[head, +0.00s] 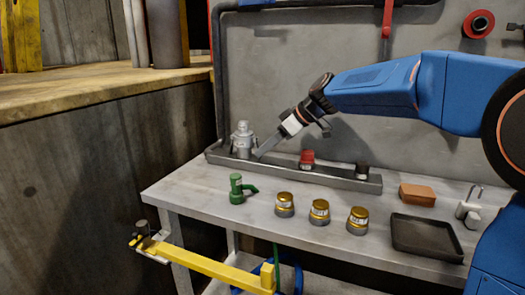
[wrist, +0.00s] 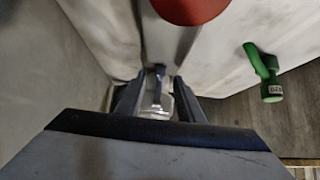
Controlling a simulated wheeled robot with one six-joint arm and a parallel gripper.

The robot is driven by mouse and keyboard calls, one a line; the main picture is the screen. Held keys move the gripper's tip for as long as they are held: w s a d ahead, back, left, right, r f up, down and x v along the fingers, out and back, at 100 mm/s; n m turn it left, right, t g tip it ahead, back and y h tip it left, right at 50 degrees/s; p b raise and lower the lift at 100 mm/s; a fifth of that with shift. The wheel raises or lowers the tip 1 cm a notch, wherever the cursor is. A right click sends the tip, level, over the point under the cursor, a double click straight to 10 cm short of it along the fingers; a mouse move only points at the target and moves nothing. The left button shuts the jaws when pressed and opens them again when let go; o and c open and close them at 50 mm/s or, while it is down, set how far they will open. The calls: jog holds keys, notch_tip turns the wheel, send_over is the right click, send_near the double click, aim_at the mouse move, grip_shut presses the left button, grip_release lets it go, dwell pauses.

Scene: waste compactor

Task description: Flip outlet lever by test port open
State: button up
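A silver metal fitting (head: 242,143) stands upright at the left end of the grey trough on the bench. No label marks it as the test port, and I cannot make out its lever clearly in the head view. My gripper (head: 263,150) points down-left, close beside its right side. In the wrist view my gripper's two dark fingers (wrist: 157,98) are apart. A narrow grey metal piece, perhaps a lever (wrist: 158,85), shows between them, with a pale shiny part below it. I cannot tell whether the fingers touch it. The wrist housing hides much of the lower picture.
The grey trough (head: 340,180) holds a red-topped item (head: 307,158) and a dark-capped one (head: 362,170). In front stand a green valve (head: 237,190) and gold-lidded jars (head: 319,211). A black tray (head: 427,237) and brown block (head: 417,194) lie right. A yellow bar (head: 210,267) juts below.

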jog(key=shift+x, duration=1)
grip_shut()
